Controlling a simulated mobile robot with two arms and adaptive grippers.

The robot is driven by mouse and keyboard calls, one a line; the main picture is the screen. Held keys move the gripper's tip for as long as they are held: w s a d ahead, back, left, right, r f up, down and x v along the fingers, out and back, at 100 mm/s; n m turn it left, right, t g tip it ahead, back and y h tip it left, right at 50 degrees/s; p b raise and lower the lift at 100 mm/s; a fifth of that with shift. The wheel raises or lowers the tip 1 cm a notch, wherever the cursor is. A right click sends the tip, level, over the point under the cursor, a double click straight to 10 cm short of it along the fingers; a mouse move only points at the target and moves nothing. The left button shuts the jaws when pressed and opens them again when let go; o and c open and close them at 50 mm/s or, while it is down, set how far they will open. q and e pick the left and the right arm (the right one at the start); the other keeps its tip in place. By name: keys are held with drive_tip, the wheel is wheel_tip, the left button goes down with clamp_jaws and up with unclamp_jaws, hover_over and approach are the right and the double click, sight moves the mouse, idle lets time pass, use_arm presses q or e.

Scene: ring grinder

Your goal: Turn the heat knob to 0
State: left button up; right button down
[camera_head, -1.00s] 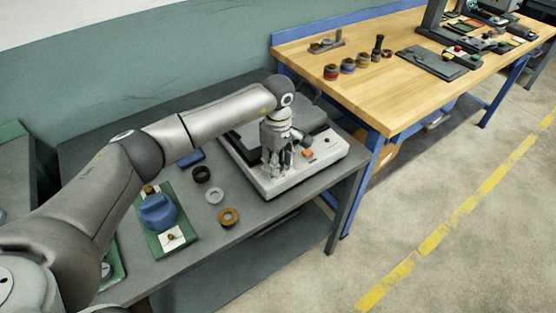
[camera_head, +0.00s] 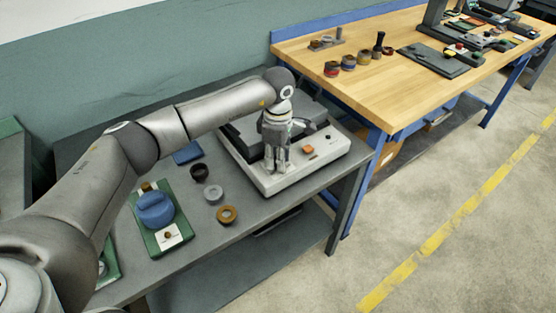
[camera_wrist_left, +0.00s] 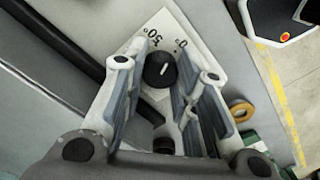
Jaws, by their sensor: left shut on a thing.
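The heat knob (camera_wrist_left: 160,71) is round and black with a white pointer line. It sits on a white label (camera_wrist_left: 170,38) marked with 50° and 0° in the left wrist view. My left gripper (camera_wrist_left: 160,64) has its fingers on either side of the knob and is shut on it. In the head view, my left gripper (camera_head: 276,168) points down at the front of the white-based heater (camera_head: 285,185), and it hides the knob there.
An orange button (camera_head: 308,149) is on the heater right of the gripper. Left of the heater are a black ring (camera_head: 199,172), a grey ring (camera_head: 213,194), a bronze ring (camera_head: 227,214) and a blue device (camera_head: 155,209) on a green base. A wooden workbench (camera_head: 410,90) stands to the right.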

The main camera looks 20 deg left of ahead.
use_arm(q)
drive_tip(key=n+b, duration=0.1)
drive_tip(key=n, duration=0.3)
drive_tip(key=shift+f+n+b, duration=0.1)
drive_tip(key=shift+n+b, duration=0.2)
drive_tip(key=shift+b, duration=0.1)
drive_tip(key=n+b, duration=0.1)
drive_tip(key=n, duration=0.4)
drive_tip(key=shift+n, duration=0.3)
drive_tip(key=n+b, duration=0.1)
drive_tip(key=n, duration=0.8)
drive_tip(key=shift+n, duration=0.3)
drive_tip(key=o, duration=1.1)
drive_tip(key=shift+c, duration=0.2)
